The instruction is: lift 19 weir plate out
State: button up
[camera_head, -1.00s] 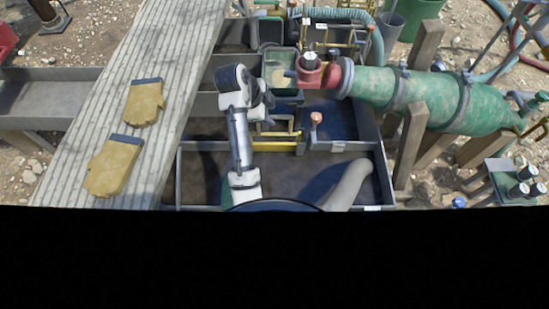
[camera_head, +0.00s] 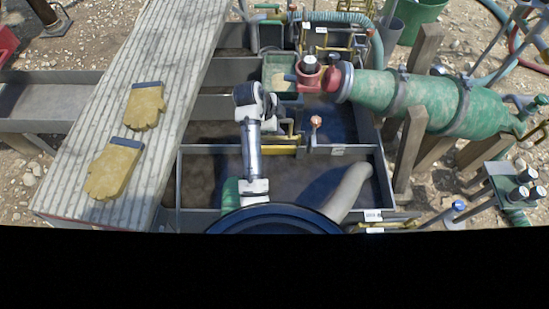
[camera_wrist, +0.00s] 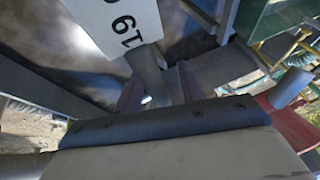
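A white label marked 19 (camera_wrist: 118,22) shows at the top of the wrist view. A grey post-like part (camera_wrist: 148,72) sticks out just below it, toward my gripper. My gripper (camera_wrist: 157,82) has its two dark fingers apart, with the end of the grey part between or just behind them. A gap shows beside the right finger, and I cannot tell whether the left finger touches. The plate's full outline is not clear. In the head view my arm reaches over the tank (camera_head: 215,148) and hides the gripper and the plate.
A ridged plank (camera_head: 115,165) with two yellow gloves (camera_head: 145,105) lies along the left. A green cylinder (camera_head: 430,100) with a red fitting (camera_head: 309,75) is at the right. A thick grey pipe (camera_head: 348,192) lies in the near compartment.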

jog(key=shift+f, duration=0.25)
dwell(0.4)
grip_shut()
dwell(1.3)
